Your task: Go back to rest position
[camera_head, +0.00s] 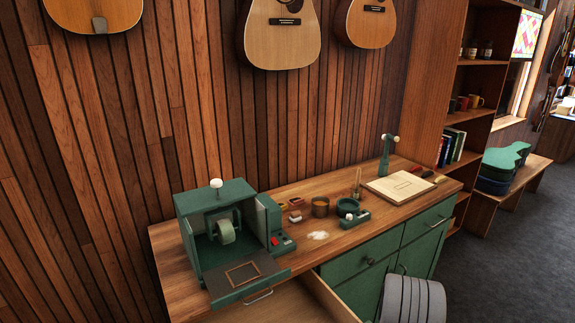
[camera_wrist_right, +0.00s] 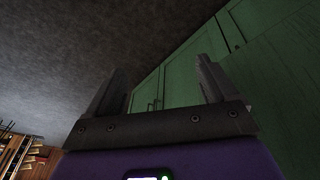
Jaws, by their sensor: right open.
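My right gripper (camera_wrist_right: 160,85) shows in the right wrist view, with its two dark fingers spread apart and nothing between them. Green cabinet doors (camera_wrist_right: 185,70) with handles lie beyond the fingers, and the dark floor (camera_wrist_right: 60,50) fills the left of that view. Neither gripper shows in the head view. The left gripper is not in any frame.
A wooden workbench (camera_head: 335,240) stands against the slatted wall, with an open drawer (camera_head: 325,297) at its front. On it are an open green machine (camera_head: 215,225), small containers (camera_head: 320,206) and a pale board (camera_head: 399,187). Clear carpet (camera_head: 510,260) lies right.

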